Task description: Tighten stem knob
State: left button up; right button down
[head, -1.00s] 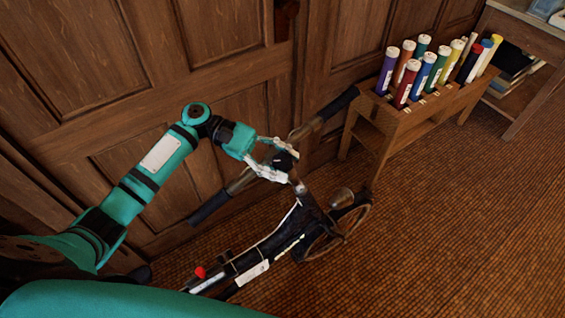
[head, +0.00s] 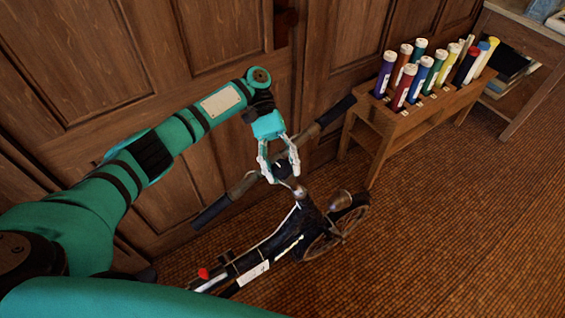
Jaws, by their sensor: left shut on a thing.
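A dark stem knob (head: 281,169) sits at the middle of the handlebar (head: 246,184) of a small black folded-looking wheeled frame (head: 309,217). My left gripper (head: 283,176) comes down on it from above, with one pale finger on each side. The fingers are shut on the knob and hide part of it. The grips of the handlebar stick out to the lower left and upper right of the gripper. My right gripper is not in view.
A wooden rack (head: 403,124) with several coloured tubes stands at the upper right, near a wooden table (head: 525,41). Wood-panelled doors (head: 231,45) rise close behind the handlebar. The brown carpet (head: 460,230) at the right is clear.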

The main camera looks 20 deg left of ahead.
aim_at(283, 165)
pick_arm(q)
jog(key=shift+r+m+y+p, duration=0.15)
jog(key=shift+m+y+p, duration=0.15)
jog(key=shift+m+y, duration=0.15)
dwell(0.3)
jog(key=o, duration=1.2)
notch_tip(283, 165, up, 10)
jog(key=shift+f, duration=0.1)
jog(key=shift+s+f, duration=0.1)
